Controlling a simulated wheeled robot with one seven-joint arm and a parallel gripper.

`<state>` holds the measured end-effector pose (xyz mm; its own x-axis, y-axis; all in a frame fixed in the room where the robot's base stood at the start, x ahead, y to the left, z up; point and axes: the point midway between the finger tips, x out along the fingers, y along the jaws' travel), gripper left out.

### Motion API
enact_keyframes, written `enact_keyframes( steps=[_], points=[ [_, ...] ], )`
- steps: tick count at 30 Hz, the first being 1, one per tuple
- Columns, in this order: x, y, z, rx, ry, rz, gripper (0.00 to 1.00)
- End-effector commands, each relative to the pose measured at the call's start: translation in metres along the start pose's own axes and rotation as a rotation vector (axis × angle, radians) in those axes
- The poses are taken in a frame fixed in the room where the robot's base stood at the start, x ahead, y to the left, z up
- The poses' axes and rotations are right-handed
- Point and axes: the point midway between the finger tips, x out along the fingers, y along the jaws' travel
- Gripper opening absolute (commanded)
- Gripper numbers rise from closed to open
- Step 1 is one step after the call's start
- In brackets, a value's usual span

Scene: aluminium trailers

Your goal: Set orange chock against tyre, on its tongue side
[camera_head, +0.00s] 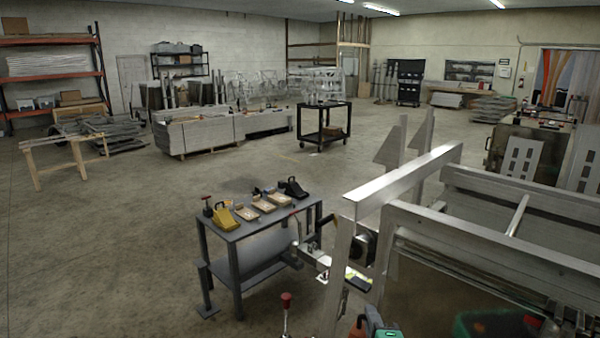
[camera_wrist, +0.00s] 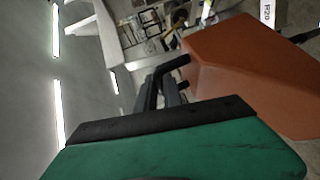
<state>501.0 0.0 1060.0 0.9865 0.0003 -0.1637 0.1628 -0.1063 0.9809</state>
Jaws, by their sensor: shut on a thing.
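The orange chock (camera_wrist: 245,65) fills the right of the wrist view, close to the camera. My gripper (camera_wrist: 168,78) shows beside it as dark finger parts, above a green body with a black strip. It is shut on the chock, though the contact is partly hidden. In the head view, a small orange patch (camera_head: 359,325) at the bottom edge is probably the chock, beside what looks like my gripper (camera_head: 377,326). The aluminium trailer (camera_head: 480,240) stands at the right. I cannot make out its tyre clearly in either view.
A grey table (camera_head: 262,228) left of the trailer carries a yellow chock (camera_head: 223,218), a black chock (camera_head: 294,187) and several small items. A red-topped lever (camera_head: 286,302) stands at the bottom. The floor (camera_head: 110,240) at left is clear. A black cart (camera_head: 323,122) stands farther back.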

Motion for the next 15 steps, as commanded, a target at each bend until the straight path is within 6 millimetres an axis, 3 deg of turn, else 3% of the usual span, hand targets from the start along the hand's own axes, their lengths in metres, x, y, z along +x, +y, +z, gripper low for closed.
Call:
enact_keyframes(
  steps=[6, 15],
  points=[
    [-0.021, 0.007, -0.001, 0.0, 0.0, 0.006, 0.0],
    [-0.022, 0.007, -0.001, 0.0, 0.0, 0.004, 0.0]
  ],
)
